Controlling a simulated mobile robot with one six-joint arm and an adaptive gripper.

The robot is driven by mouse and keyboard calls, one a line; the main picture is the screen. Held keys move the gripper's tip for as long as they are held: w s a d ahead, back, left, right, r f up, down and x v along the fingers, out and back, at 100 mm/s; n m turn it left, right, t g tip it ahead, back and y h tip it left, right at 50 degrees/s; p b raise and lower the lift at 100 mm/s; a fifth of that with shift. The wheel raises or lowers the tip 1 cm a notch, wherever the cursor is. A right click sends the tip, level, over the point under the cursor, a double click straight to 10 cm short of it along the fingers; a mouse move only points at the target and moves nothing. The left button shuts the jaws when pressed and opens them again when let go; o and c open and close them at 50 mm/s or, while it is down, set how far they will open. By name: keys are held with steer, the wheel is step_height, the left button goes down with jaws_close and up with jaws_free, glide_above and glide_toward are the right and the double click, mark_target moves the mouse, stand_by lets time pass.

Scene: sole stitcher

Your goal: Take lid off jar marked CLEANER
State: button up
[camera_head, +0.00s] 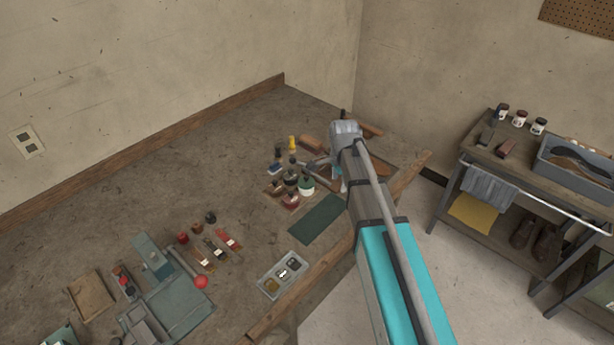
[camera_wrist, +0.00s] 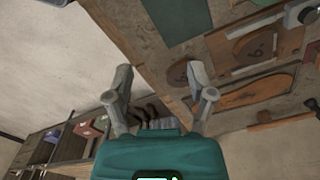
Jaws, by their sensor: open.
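Several small bottles and jars stand in a cluster on the workbench in the head view. Three small jars with pale labels (camera_head: 520,119) stand on the side cart at the right. No label is readable, so I cannot tell which jar is marked CLEANER. My gripper (camera_head: 327,172) is over the bench, just right of the bottle cluster and partly hidden by my arm. In the wrist view my gripper (camera_wrist: 161,76) is open and empty, its fingers apart above the bench edge and floor.
Wooden sole patterns (camera_wrist: 256,47) lie on the bench in the wrist view. The cart also holds a grey bin (camera_head: 579,165). The bench's back left is clear.

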mark_target(306, 177)
steer(key=w+a+r+m+p, duration=0.4)
steer(key=w+a+m, duration=0.4)
steer(key=a, duration=0.3)
steer(key=shift+w+r+p, duration=0.4)
steer(key=shift+w+r, duration=0.3)
steer(key=shift+r, duration=0.05)
steer(key=shift+a, duration=0.1)
step_height(306, 177, down, 9)
steer(key=b, duration=0.8)
steer(key=shift+r+b, duration=0.2)
steer(key=shift+b, duration=0.15)
steer(key=shift+s+f+b, duration=0.1)
steer(key=shift+f+b, duration=2.5)
steer(key=c, duration=0.9)
